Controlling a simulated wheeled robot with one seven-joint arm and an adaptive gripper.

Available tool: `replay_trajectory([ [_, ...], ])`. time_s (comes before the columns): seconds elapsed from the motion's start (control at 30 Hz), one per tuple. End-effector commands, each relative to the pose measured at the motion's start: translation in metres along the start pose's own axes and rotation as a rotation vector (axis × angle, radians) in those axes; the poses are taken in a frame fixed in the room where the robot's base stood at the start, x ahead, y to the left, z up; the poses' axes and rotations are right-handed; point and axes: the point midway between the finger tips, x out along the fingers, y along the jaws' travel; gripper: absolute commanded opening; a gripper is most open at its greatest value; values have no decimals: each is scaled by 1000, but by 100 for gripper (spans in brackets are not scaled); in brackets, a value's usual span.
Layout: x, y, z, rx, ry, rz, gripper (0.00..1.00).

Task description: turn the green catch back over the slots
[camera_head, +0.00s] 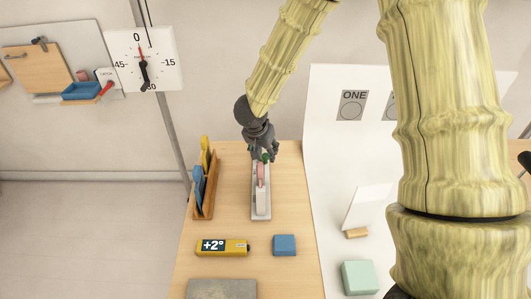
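The green catch (265,157) shows as a small green spot at the far end of a narrow pale holder (261,213) on the wooden table. A pink piece (261,174) and a whitish piece stand in the holder in front of the catch. My dark gripper (262,157) points down at that far end, with its fingertips right at the catch. The fingers partly cover the catch, so its angle and the slots under it are hidden. I cannot tell whether the fingers touch it or are closed on it.
Left of the holder stands a wooden rack (204,198) with blue and yellow pieces. A yellow "+2°" device (222,247) and a blue block (284,245) lie in front. A white panel (335,165) marked "ONE" stands to the right. A dial (144,60) hangs at the back left.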

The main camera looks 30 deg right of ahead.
Motion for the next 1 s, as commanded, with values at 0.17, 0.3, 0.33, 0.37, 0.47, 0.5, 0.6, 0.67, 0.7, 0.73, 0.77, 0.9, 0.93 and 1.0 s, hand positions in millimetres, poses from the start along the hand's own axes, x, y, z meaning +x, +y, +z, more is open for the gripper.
replay_trajectory([
  [0.17, 17, -1, 0, -2, 0, 1, 45],
  [0.3, 24, -1, 0, -1, 1, -1, 45],
  [0.33, 24, -1, 0, -1, 1, -1, 45],
  [0.37, 25, -1, 0, -1, 1, -1, 45],
  [0.47, 26, -1, 0, -1, 1, -1, 45],
  [0.5, 26, -1, 0, -1, 1, -1, 45],
  [0.6, 26, -1, 0, -1, 1, 0, 45],
  [0.67, 26, -1, 0, -1, 1, -1, 40],
  [0.7, 26, -1, 0, -1, 1, 0, 32],
  [0.73, 26, -1, 0, -1, 1, 0, 27],
  [0.77, 26, -1, 0, -1, 1, 0, 22],
  [0.9, 26, -1, 0, -1, 1, 0, 0],
  [0.93, 26, -1, 0, -1, 1, 0, 0],
  [1.0, 25, -1, 0, 1, 1, 0, 0],
])
